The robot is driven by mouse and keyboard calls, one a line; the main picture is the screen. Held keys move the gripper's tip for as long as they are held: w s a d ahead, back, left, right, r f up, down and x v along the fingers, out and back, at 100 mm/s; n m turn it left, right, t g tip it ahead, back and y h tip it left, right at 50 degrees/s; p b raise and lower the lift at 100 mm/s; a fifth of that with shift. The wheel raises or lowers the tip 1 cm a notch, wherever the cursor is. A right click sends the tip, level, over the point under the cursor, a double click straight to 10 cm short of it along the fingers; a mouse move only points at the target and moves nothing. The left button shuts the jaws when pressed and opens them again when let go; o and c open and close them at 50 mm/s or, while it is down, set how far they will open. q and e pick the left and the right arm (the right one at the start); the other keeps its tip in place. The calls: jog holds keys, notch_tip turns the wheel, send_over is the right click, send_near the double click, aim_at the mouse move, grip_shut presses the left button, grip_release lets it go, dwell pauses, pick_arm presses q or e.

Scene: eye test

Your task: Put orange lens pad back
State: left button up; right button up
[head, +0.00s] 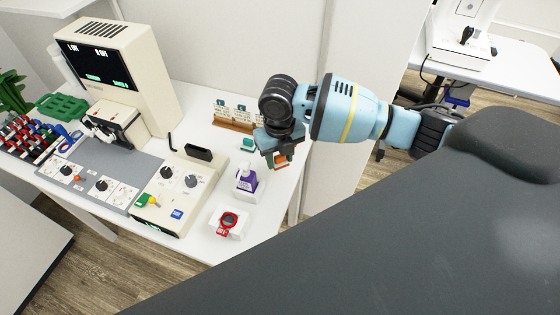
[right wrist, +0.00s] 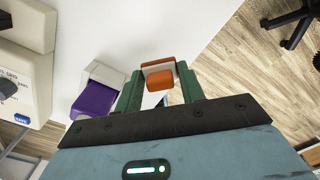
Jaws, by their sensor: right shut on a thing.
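The orange lens pad (right wrist: 160,80) is between the green fingers of my right gripper (right wrist: 158,88), with a white strip across it. In the head view, the right gripper (head: 281,155) is over the right end of the white table, and a bit of orange shows at its tips. It is right of the purple item in a white holder (head: 247,181) and the small teal item (head: 248,145). Most of the pad is hidden in the head view. I cannot tell its exact height above the table. My left gripper is not in view.
A beige control box (head: 177,197) with knobs stands left of the holders. A red ring piece on a white block (head: 229,222) is near the front edge. Small cards on a wooden stand (head: 233,125) are behind. A tall beige machine (head: 140,60) stands at the back left.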

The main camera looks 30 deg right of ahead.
aim_at(280, 163)
jog(key=shift+w+d, duration=0.15)
jog(key=shift+w, duration=0.1)
jog(key=shift+w+d+f, duration=0.1)
jog(key=shift+f, duration=1.7)
jog(key=shift+f, duration=0.15)
jog(key=o, duration=0.9)
jog(key=shift+o, duration=0.2)
